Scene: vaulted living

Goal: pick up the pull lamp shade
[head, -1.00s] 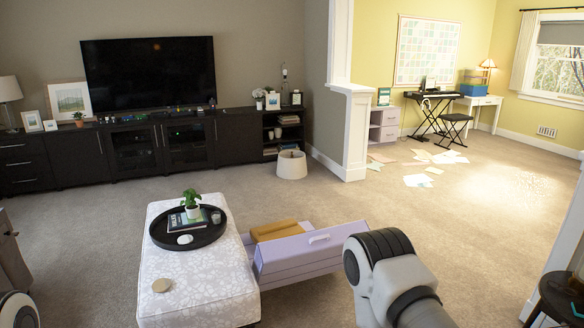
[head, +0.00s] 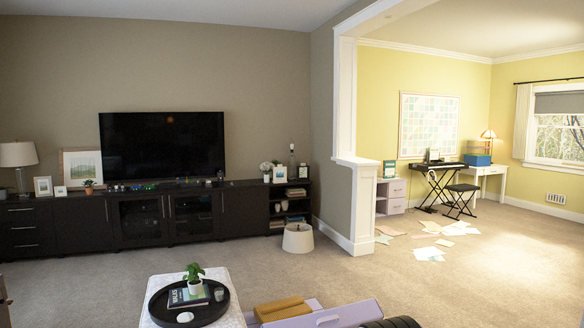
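A white lamp shade (head: 298,238) stands on the carpet in the head view, in front of the right end of the long black cabinet. It is wider at the bottom and sits apart from the cabinet and the wall post. A lamp base without a shade (head: 291,160) stands on the cabinet top above it. A black part of my arm shows at the bottom edge. Neither of my grippers is in the picture.
A patterned ottoman (head: 238,308) with a round black tray (head: 157,312) stands low in front, beside an open lilac box (head: 330,318). Papers (head: 430,254) lie scattered at the right. Carpet (head: 240,260) between ottoman and cabinet is clear.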

